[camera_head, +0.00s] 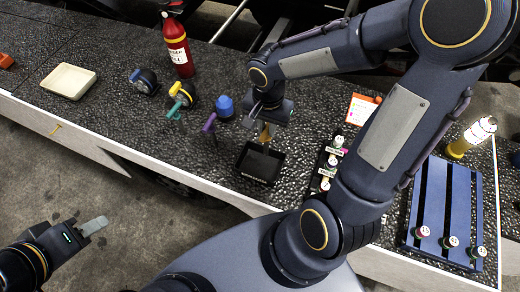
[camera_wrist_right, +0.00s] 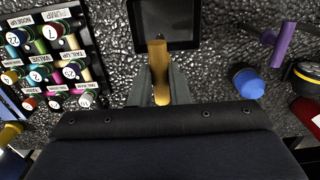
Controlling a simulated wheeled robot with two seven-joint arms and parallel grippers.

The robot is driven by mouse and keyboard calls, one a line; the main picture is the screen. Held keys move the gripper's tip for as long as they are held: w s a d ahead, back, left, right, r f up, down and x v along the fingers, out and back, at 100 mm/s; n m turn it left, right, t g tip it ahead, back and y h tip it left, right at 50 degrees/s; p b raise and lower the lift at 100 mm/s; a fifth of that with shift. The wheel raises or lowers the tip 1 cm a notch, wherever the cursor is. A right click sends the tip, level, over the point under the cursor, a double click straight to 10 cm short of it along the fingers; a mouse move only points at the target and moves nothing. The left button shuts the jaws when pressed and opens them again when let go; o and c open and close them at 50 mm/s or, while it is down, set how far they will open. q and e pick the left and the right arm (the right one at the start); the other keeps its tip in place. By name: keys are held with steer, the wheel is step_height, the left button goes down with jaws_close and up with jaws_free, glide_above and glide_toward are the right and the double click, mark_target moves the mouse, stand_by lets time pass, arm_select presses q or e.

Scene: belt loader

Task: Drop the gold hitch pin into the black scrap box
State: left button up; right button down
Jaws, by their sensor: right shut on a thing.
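The gold hitch pin (camera_wrist_right: 158,72) is held between the fingers of my right gripper (camera_wrist_right: 160,88) in the right wrist view. In the head view the gold pin (camera_head: 266,132) hangs below the right gripper (camera_head: 264,124), just behind and above the black scrap box (camera_head: 258,163). The box also shows at the top of the right wrist view (camera_wrist_right: 190,42), beyond the pin's tip, and its visible inside looks empty. My left gripper (camera_head: 95,226) is off the counter at the lower left, with its fingers seen edge-on.
Behind the box stand a purple-handled tool (camera_head: 209,124) and a blue item (camera_head: 224,105). A rack of labelled pegs (camera_head: 325,172) stands right of the box, then a blue slatted crate (camera_head: 429,205). A red extinguisher (camera_head: 178,48) and pale tray (camera_head: 68,80) are farther left.

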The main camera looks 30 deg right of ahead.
steer(key=shift+f+b, duration=2.1)
steer(key=shift+f, duration=0.9)
steer(key=c, duration=1.3)
jaws_free()
steer(key=shift+r, duration=0.15)
step_height(320, 180, up, 8)
steer(key=shift+f, duration=0.2)
